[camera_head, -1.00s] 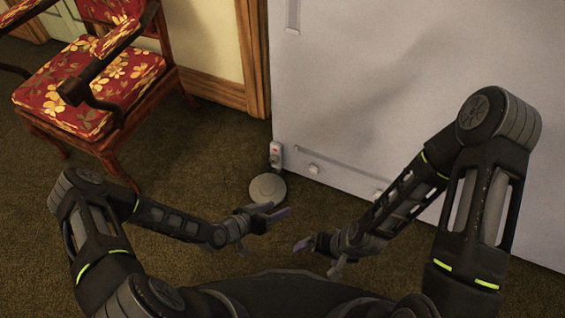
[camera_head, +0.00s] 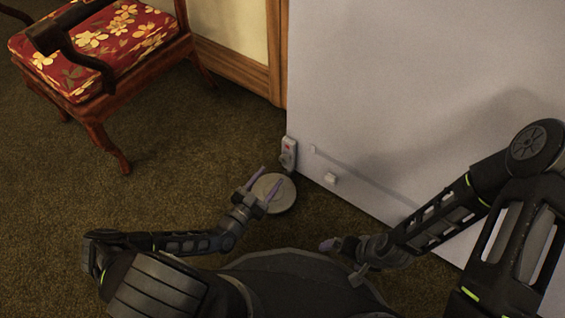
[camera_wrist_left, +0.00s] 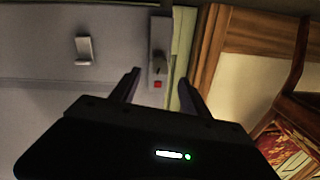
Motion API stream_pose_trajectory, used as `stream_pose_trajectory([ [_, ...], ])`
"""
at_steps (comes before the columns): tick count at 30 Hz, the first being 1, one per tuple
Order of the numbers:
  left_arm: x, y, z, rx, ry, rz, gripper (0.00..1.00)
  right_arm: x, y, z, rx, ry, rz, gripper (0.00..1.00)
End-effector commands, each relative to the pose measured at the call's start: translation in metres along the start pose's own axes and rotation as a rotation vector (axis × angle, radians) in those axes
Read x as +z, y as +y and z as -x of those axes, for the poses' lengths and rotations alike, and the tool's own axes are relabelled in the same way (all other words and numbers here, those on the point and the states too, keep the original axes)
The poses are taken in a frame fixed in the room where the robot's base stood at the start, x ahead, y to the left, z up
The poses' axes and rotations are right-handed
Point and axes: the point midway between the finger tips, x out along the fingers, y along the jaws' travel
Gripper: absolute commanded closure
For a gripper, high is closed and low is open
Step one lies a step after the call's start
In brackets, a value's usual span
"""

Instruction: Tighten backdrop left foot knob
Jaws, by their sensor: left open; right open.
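The grey backdrop panel (camera_head: 420,85) stands upright on the right. At its lower left corner is a pale bracket (camera_head: 290,144) with a red mark and a small dark knob (camera_head: 287,160). My left gripper (camera_head: 272,174) is open and empty, just short of the knob, over a round grey disc (camera_head: 285,201) on the floor. In the left wrist view the knob (camera_wrist_left: 159,66) and the red mark (camera_wrist_left: 158,85) appear between the two spread fingers (camera_wrist_left: 159,76); I see no contact. My right gripper (camera_head: 328,245) is open and empty, low in front of the panel.
A wooden chair (camera_head: 105,85) with a red floral seat stands at the upper left. Wood trim (camera_head: 277,50) runs beside the panel edge. The carpet (camera_head: 160,195) between chair and disc is clear.

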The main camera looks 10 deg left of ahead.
Motion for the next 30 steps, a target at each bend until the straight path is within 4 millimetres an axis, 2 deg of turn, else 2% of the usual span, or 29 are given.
stream_pose_trajectory([
  [5,0.001,0.001,-0.012,0.001,0.001,0.002,0.46,0.0,0.002,-0.004,0.0,0.0,0.0,0.02],
  [15,0.002,0.001,-0.063,0.0,0.001,0.003,0.46,-0.002,0.006,-0.017,-0.003,0.002,-0.002,0.02],
  [18,0.002,0.001,-0.072,0.0,0.0,0.002,0.46,-0.002,0.007,-0.019,-0.004,0.002,-0.002,0.02],
  [28,0.0,0.0,-0.078,0.0,-0.001,0.001,0.46,-0.002,0.007,-0.018,-0.004,0.002,-0.002,0.02],
  [30,0.0,0.0,-0.078,0.0,-0.001,0.001,0.5,-0.002,0.007,-0.018,-0.004,0.002,-0.002,0.02],
])
